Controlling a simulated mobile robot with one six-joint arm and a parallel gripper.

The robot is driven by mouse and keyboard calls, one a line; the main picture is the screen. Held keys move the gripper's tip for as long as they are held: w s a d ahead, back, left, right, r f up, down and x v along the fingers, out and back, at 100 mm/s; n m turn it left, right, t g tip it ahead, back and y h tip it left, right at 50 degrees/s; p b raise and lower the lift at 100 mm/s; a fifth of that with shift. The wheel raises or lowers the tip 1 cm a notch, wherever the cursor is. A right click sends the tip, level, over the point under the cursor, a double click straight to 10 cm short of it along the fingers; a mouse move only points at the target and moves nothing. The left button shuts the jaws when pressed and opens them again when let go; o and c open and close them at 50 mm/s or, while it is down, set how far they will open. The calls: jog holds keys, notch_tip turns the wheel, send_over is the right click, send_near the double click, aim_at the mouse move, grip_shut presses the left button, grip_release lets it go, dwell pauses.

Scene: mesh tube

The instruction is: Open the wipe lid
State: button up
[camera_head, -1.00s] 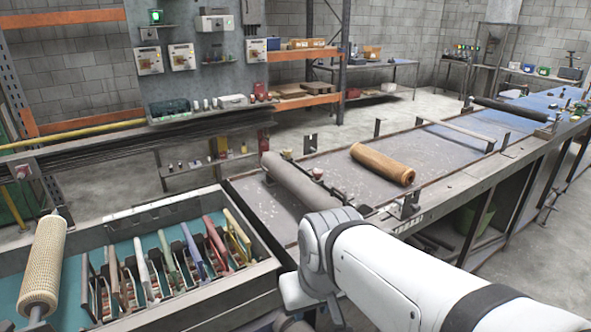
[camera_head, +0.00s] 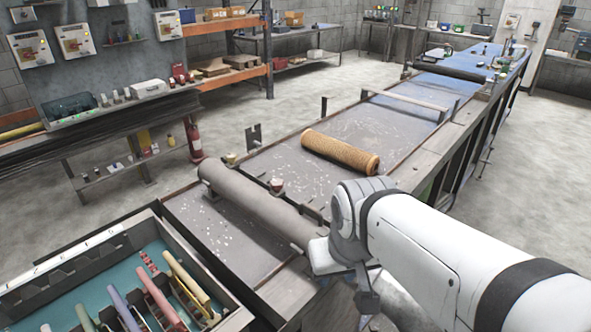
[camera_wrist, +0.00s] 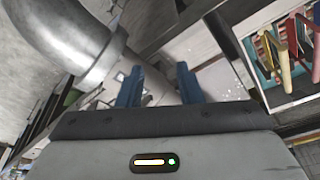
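I cannot make out a wipe lid or wipe container in either view. My gripper (camera_wrist: 159,88) shows in the wrist view as two blue fingers standing well apart, with nothing held between them. Its fingers are not clear in the head view, where my white arm covers the lower right. A tan mesh tube (camera_head: 340,152) lies on the long bench (camera_head: 285,165), beyond my arm and apart from it.
A tray (camera_head: 190,262) with several coloured-handled tools stands at lower left; the tools (camera_wrist: 287,45) also show at the wrist view's upper right. A grey roller (camera_head: 250,203) crosses the near bench. Open floor (camera_head: 545,150) lies to the right. Shelves and a red extinguisher (camera_head: 194,140) stand behind.

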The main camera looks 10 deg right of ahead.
jog(key=n+g+h+p, duration=0.2)
jog(key=n+p, duration=0.1)
jog(key=n, duration=0.4)
send_near(313, 209)
jog(key=f, duration=0.2)
jog(key=d+f, duration=0.1)
jog(key=f, duration=0.4)
jog(key=shift+w+d+f, duration=0.2)
jog(key=shift+w+f, duration=0.1)
jog(key=shift+f, duration=0.05)
jog(key=shift+c, duration=0.2)
grip_shut()
